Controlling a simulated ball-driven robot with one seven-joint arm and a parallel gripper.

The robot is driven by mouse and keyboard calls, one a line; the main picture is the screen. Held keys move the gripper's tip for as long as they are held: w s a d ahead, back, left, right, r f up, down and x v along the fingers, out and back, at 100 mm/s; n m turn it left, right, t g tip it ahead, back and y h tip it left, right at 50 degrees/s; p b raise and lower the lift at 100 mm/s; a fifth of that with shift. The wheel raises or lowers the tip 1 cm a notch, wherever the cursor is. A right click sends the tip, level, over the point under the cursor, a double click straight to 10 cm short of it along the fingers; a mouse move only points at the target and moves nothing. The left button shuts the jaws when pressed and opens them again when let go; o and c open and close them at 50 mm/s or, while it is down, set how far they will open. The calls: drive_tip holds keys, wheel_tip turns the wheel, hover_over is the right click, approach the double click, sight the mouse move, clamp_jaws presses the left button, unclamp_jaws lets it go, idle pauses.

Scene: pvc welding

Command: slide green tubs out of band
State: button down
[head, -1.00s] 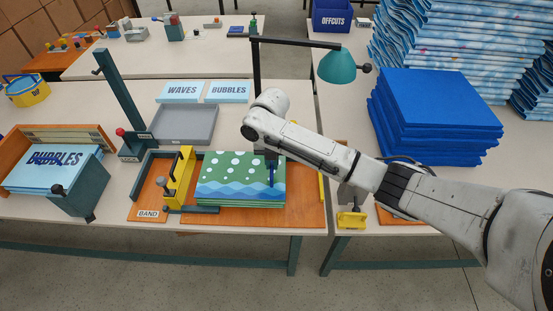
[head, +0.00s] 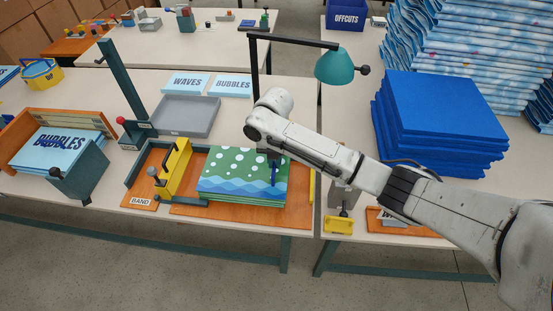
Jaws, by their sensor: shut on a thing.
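The green tubs (head: 240,165) are a flat stack of sheets, green with white dots and blue waves on top. A small gap shows between clamp and stack. My gripper (head: 273,174) is at the stack's right part, shut on it. Its fingertips are small and partly hidden by my wrist. The sign reading BAND (head: 140,201) is at the board's front left corner.
A grey tray (head: 185,115) and WAVES and BUBBLES cards (head: 187,82) lie behind the board. A lamp (head: 337,66) arches over the table. A BUBBLES stack (head: 58,145) stands left. Blue sheets (head: 440,110) stand right. A yellow strip (head: 312,185) edges the board's right side.

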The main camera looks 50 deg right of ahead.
drive_tip(key=c, duration=1.1)
unclamp_jaws()
wheel_tip(320, 180, up, 11)
drive_tip(key=b, duration=0.1)
drive_tip(key=shift+a+f, duration=0.1)
